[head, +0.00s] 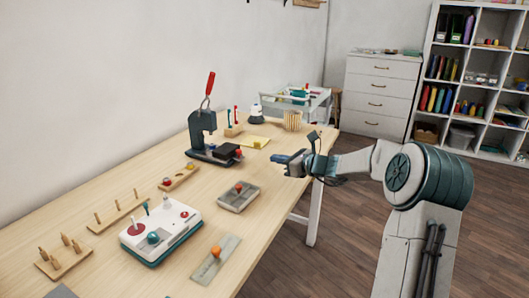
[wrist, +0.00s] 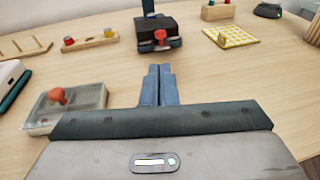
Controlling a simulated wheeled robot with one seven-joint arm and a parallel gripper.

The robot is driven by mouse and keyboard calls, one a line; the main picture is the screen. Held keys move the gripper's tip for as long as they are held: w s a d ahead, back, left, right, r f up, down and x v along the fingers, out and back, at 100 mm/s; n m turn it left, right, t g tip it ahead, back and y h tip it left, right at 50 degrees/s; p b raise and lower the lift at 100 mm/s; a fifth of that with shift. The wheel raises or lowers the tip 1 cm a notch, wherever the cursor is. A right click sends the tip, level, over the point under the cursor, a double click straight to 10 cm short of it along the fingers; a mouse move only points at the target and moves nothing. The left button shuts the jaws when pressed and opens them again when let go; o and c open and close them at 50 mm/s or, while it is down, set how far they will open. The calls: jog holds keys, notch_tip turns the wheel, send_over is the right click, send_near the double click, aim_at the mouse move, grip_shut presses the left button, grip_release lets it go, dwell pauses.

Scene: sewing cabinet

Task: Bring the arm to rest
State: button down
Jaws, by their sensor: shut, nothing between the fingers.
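My gripper (head: 276,159) is out over the right edge of the wooden table, its fingers pointing left in the head view. In the wrist view its two blue fingers (wrist: 157,84) are pressed together with nothing between them. My arm reaches in from the right, with the forearm roughly level above the floor. The gripper appears apart from everything on the table.
The table (head: 118,183) holds a dark press (head: 204,135), a grey tray with a red-topped piece (head: 238,196), a white box with knobs (head: 160,233) and peg racks. A drawer cabinet (head: 380,95) and shelves (head: 470,75) stand behind. Floor right of the table is clear.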

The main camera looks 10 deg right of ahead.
jog(key=s+a+r+n+g+h+p, duration=0.1)
jog(key=s+a+r+n+g+p, duration=0.15)
jog(key=s+n+p, duration=0.35)
jog(key=s+a+r+n+g+h+p, duration=0.1)
jog(key=s+a+r+n+g+h, duration=0.2)
jog(key=s, duration=0.4)
jog(key=s+a+r+n+g+p, duration=0.2)
jog(key=s+a+r+n+p, duration=0.25)
jog(key=s, duration=0.25)
jog(key=s+d+r+n+h+p, duration=0.2)
jog(key=s+n+p, duration=0.1)
jog(key=s, duration=0.4)
jog(key=s+d+r+n+g+h+p, duration=0.1)
jog(key=s+d+r+n+h+p, duration=0.1)
jog(key=s+n, duration=0.4)
jog(key=s+d+r+n+h+p, duration=0.3)
jog(key=s+d+n+p, duration=0.1)
jog(key=s, duration=0.6)
jog(key=shift+d+r+p, duration=0.25)
jog(key=shift+r+p, duration=0.05)
jog(key=shift+p, duration=0.2)
jog(key=shift+s+n, duration=0.1)
jog(key=shift+n, duration=0.15)
